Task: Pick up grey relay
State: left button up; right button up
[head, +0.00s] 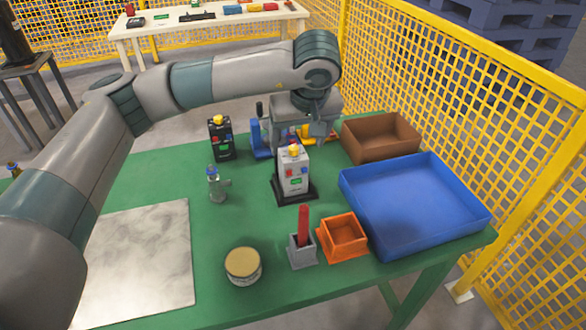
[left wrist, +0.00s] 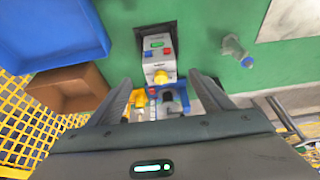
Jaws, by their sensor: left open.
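The grey relay (head: 293,172) stands upright on a black base on the green table. It has a yellow knob on top and red and blue buttons with a green display on its front. In the left wrist view the relay (left wrist: 157,58) lies just beyond and between my fingertips. My left gripper (head: 298,135) is open and empty, above and behind the relay in the head view. Its two fingers (left wrist: 160,80) show apart in the left wrist view. A black relay (head: 221,140) with a yellow knob stands to the left. My right gripper is not in view.
A blue tray (head: 465,192) and brown bin (head: 405,134) are at right. Yellow fencing (head: 480,100) borders the right.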

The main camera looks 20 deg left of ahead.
aim_at(295, 155)
pick_arm(q)
jog(key=p+x, duration=0.1)
jog(key=x, duration=0.6)
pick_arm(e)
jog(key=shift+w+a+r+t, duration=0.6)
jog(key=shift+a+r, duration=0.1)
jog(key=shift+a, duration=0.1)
pick_arm(q)
jog(key=shift+f, duration=0.1)
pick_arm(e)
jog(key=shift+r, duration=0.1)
pick_arm(q)
jog(key=shift+f+p, duration=0.25)
jog(key=shift+p, duration=0.15)
jog(key=shift+w+a+f, duration=0.1)
jog(key=shift+w+f, duration=0.05)
jog(key=shift+f, duration=0.15)
jog(key=p+x, duration=0.1)
jog(key=x, duration=0.2)
jog(key=shift+p, duration=0.3)
jog(key=shift+w+f, duration=0.1)
jog(key=shift+f, duration=0.3)
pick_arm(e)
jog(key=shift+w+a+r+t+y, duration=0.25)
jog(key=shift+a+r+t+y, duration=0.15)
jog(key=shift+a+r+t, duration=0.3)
pick_arm(q)
jog(key=c, duration=1.4)
